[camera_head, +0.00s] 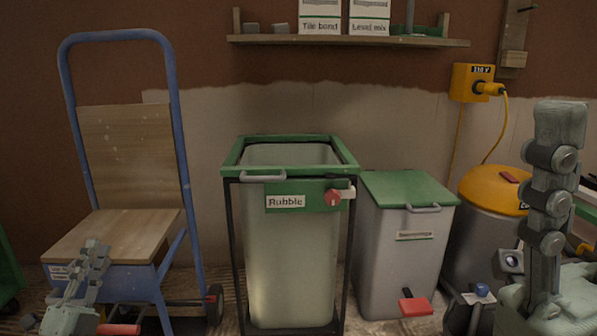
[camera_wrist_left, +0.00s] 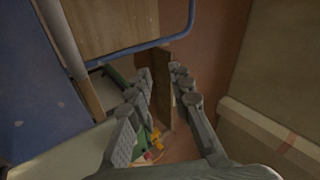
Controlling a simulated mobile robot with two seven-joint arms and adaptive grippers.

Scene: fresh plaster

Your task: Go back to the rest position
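My left gripper (camera_head: 96,250) is low at the left in the head view, in front of the blue trolley's wooden seat. In the left wrist view its two fingers (camera_wrist_left: 161,74) stand apart with nothing between them, so it is open and empty. My right gripper (camera_head: 560,122) stands upright at the right edge of the head view, close to the camera. Its fingers seem to line up one behind the other, so its opening does not show. I see nothing held in it.
A blue trolley (camera_head: 175,110) stands behind my left gripper. The Rubble bin (camera_head: 290,270) is in the middle, a green-lidded grey bin (camera_head: 395,265) beside it. A yellow-lidded drum (camera_head: 490,190) is behind my right gripper. A shelf (camera_head: 350,41) hangs above.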

